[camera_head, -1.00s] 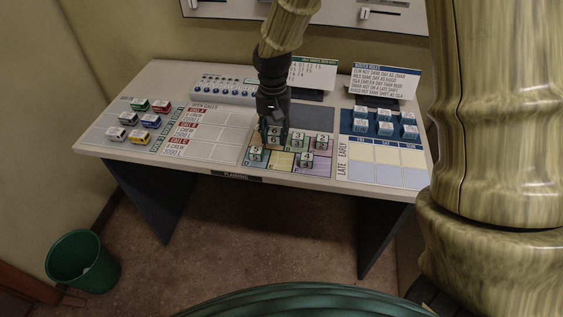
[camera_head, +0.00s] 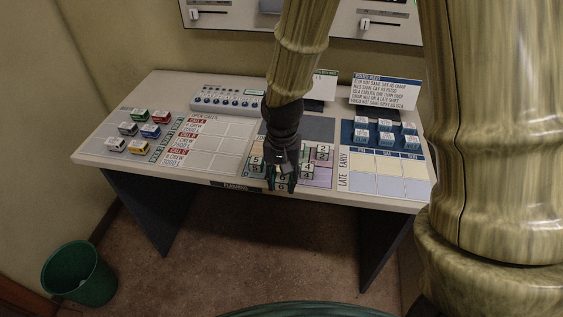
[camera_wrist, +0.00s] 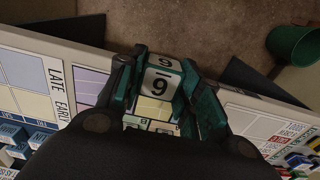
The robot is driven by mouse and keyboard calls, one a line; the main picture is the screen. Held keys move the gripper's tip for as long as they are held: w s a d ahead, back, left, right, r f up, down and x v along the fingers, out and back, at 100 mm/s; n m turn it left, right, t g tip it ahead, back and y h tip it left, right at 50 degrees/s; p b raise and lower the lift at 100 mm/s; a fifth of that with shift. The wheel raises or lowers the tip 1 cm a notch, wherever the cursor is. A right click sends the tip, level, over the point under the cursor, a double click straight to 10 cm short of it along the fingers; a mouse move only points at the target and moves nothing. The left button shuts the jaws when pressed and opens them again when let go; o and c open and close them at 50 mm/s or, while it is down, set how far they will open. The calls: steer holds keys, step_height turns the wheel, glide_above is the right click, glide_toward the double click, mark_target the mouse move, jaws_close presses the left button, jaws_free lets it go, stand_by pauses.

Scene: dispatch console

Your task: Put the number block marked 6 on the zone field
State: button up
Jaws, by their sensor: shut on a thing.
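My gripper (camera_head: 282,184) is shut on the white number block (camera_wrist: 159,83) in the wrist view. Its mark reads as an underlined 6, upside down there. Green fingers clasp it on two sides. In the head view, my gripper covers most of the block, at the front edge of the zone field (camera_head: 322,177). The field is a coloured grid on the desk; its purple (camera_wrist: 90,86) and yellow cells show beside my gripper in the wrist view. I cannot tell whether the block touches the desk.
Blocks 5 (camera_head: 256,163), 4 (camera_head: 307,170) and 2 (camera_head: 322,151) stand on the field, close around my gripper. Toy vehicles (camera_head: 138,146) are at the left, blue blocks (camera_head: 386,139) at the right. A green bin (camera_head: 79,273) stands on the floor.

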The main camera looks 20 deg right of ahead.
steer(key=w+d, duration=0.1)
steer(key=w, duration=0.1)
steer(key=w+d+p, duration=0.1)
steer(key=w, duration=0.2)
steer(key=w+d+p, duration=0.1)
steer(key=w, duration=0.2)
steer(key=shift+w+d+f, duration=0.25)
steer(key=shift+f, duration=0.15)
steer(key=shift+f+p, duration=0.6)
steer(key=shift+f, duration=1.15)
steer(key=shift+f, duration=0.1)
steer(key=o, duration=0.9)
step_height(320, 180, up, 12)
steer(key=b, duration=0.2)
steer(key=shift+b, duration=0.3)
